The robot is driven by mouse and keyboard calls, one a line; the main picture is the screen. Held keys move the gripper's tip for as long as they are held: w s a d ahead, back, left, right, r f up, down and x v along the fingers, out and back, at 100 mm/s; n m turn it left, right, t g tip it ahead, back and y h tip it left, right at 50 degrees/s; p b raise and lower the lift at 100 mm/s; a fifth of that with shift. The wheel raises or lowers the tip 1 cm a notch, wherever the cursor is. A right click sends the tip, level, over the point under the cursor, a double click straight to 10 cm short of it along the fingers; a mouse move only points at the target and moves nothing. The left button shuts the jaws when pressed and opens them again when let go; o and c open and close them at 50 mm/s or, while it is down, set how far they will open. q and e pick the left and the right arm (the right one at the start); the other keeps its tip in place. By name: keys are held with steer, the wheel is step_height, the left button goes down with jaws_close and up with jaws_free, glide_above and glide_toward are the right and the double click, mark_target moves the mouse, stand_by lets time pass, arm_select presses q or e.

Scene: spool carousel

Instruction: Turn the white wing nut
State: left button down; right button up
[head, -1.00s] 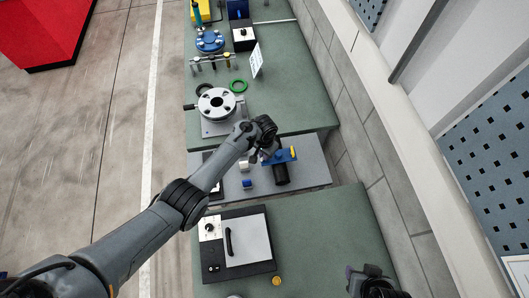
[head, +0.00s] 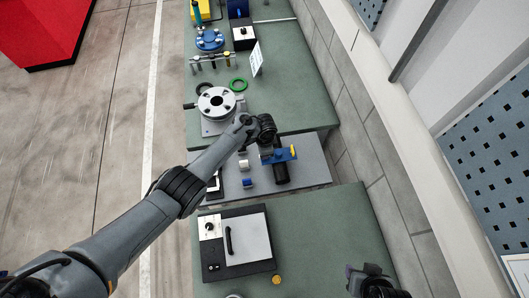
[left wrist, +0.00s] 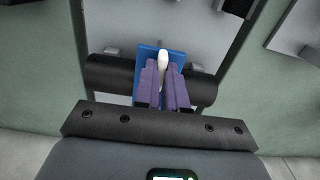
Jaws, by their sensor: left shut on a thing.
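The white wing nut (left wrist: 163,60) shows in the left wrist view as a pale upright shape in front of a blue block (left wrist: 150,50). My left gripper (left wrist: 163,75) is shut on it, with a purple finger on each side. A black cylinder (left wrist: 108,72) lies crosswise behind the fingers. In the head view my left gripper (head: 266,150) is at the left end of the blue block (head: 280,157), and I cannot make out the wing nut there. My right gripper (head: 370,282) is at the bottom right, away from the block; its jaws are not clear.
A round flanged fixture (head: 217,102) stands behind, and a black-and-white box (head: 237,243) in front. The near green bench is clear at right.

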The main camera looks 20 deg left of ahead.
stand_by(0.3)
arm_select(q)
steer(key=c, duration=1.2)
jaws_free()
step_height(320, 180, up, 11)
steer(key=p, duration=0.3)
steer(key=shift+f, duration=0.15)
